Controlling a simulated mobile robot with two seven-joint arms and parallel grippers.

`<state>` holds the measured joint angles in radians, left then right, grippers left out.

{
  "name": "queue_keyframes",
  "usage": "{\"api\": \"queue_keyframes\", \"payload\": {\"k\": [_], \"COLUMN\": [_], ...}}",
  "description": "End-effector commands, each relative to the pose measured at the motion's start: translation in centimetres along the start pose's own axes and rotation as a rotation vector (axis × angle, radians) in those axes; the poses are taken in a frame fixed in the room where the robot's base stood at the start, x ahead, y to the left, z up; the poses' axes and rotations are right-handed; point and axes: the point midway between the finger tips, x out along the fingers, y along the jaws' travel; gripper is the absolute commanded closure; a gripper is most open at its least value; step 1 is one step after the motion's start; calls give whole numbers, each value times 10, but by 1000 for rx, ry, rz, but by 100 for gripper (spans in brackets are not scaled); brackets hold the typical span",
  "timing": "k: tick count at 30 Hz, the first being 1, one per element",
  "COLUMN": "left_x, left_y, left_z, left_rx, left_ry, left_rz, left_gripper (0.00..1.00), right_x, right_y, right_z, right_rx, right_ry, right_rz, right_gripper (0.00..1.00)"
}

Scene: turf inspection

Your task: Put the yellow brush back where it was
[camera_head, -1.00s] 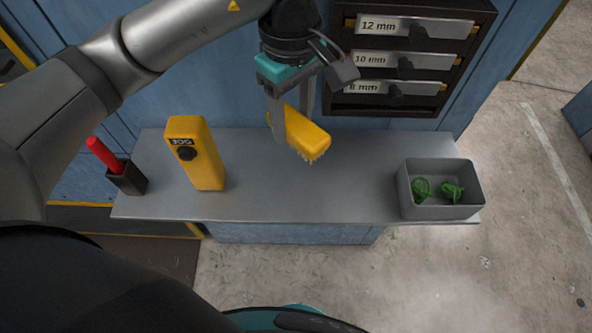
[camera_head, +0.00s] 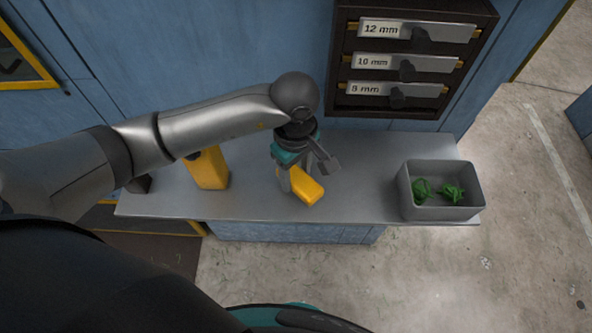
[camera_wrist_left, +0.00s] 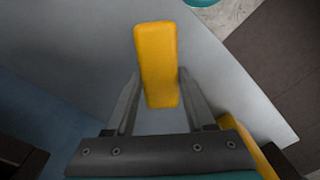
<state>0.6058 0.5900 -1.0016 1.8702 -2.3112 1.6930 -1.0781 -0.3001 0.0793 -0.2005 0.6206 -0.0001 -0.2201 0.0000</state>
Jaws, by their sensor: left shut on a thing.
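The yellow brush (camera_head: 307,188) is in my left gripper (camera_head: 292,186), low over the middle of the grey shelf (camera_head: 352,170). Its yellow back faces up and its bristles are hidden. I cannot tell whether it touches the shelf. In the left wrist view the brush (camera_wrist_left: 157,65) sits between the two fingers of the left gripper (camera_wrist_left: 156,85), with its long end pointing away from the wrist. My right gripper is not in view.
A yellow box (camera_head: 208,169) stands left of the gripper, partly behind my arm. A grey bin (camera_head: 440,205) with green pieces stands at the shelf's right end. A dark drawer rack (camera_head: 407,60) hangs behind. The shelf between brush and bin is clear.

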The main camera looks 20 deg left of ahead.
Motion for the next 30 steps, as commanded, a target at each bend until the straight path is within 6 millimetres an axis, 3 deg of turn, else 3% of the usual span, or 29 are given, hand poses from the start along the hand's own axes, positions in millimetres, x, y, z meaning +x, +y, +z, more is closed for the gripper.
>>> {"api": "queue_keyframes", "payload": {"k": [8,9,16,25,30], "left_x": [2,2,1,0,-21], "left_y": [1,0,0,0,2], "left_z": [0,0,0,0,-1], "left_rx": [0,0,0,-1,1], "left_ry": [1,1,1,1,3], "left_rz": [2,2,1,2,7], "left_gripper": [100,43,17,16,16], "right_x": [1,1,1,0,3], "right_y": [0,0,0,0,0], "right_z": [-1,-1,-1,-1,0], "right_rx": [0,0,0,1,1], "right_ry": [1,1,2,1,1], "right_rz": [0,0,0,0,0], "right_gripper": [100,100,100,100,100]}}
